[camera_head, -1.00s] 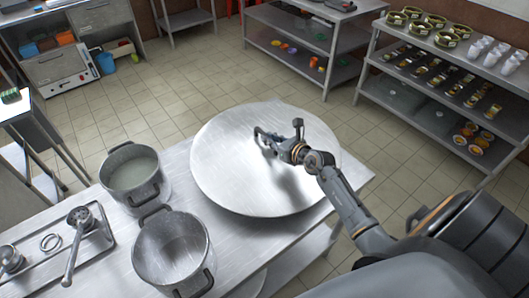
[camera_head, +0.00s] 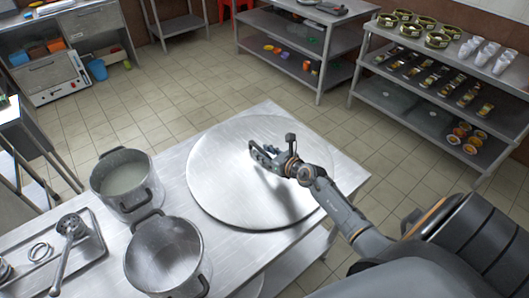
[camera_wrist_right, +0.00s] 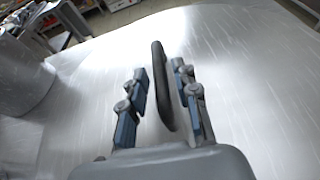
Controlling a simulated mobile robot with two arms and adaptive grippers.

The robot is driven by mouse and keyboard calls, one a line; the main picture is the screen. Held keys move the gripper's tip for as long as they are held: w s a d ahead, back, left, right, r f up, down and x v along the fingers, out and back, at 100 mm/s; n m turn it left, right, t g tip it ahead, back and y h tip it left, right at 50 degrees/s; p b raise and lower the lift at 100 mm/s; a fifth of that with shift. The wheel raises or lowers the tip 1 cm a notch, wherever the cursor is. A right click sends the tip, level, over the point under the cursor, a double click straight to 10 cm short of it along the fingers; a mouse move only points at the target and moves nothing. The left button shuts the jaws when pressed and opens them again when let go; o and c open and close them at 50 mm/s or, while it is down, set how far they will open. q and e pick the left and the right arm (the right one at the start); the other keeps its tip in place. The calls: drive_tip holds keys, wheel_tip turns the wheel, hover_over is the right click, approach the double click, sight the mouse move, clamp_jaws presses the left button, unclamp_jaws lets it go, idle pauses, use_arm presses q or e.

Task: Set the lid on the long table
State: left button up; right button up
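The lid (camera_head: 225,185) is a large round brushed-metal disc lying flat on the long table (camera_head: 268,108), towards its far right end. My right gripper (camera_head: 262,152) is over the middle of the lid. In the right wrist view, the lid's dark bar handle (camera_wrist_right: 160,75) stands between the two blue-padded fingers of my right gripper (camera_wrist_right: 163,92). Gaps show on both sides of the handle, so the fingers are open around it. The lid's surface (camera_wrist_right: 245,90) fills most of that view. My left gripper is not in view.
A tray (camera_head: 95,258) with utensils lies at the left. Shelves (camera_head: 430,85) with bowls and cups stand at the back right. The floor between is clear.

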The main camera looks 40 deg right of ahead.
drive_tip(key=shift+r, duration=0.2)
drive_tip(key=v, duration=1.2)
drive_tip(key=shift+a+p, duration=0.1)
drive_tip(key=shift+p, duration=0.2)
